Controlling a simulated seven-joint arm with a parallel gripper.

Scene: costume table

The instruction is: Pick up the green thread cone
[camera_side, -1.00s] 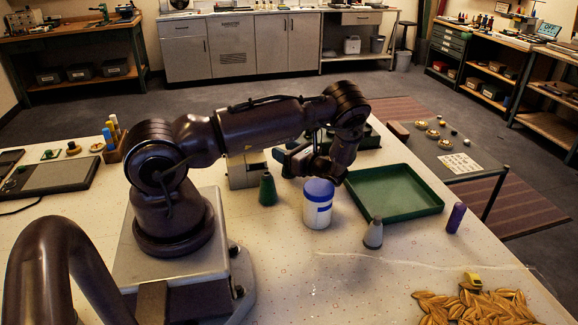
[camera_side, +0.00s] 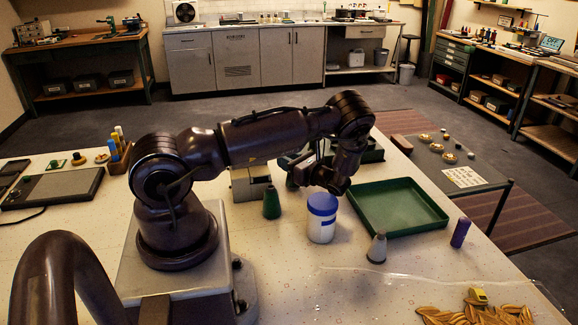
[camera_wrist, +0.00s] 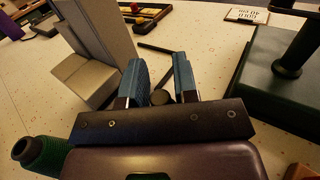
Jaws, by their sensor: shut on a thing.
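A green thread cone (camera_side: 271,204) stands upright on the table, left of the blue-lidded white jar. It also shows in the wrist view (camera_wrist: 42,152), at the lower left, outside the fingers. My gripper (camera_side: 293,165) is above the table, behind the cone and jar. A small dark round end (camera_wrist: 160,98) shows between the fingers. Most of the held thing is hidden by the fingers and hand, so its full shape cannot be told.
The white jar (camera_side: 322,223) stands close in front of my gripper. A green tray (camera_side: 397,234) lies to its right. A grey cone (camera_side: 377,248) and a purple cylinder (camera_side: 461,232) stand nearer the right. A grey block-like stand (camera_wrist: 85,75) rises close left of the fingers.

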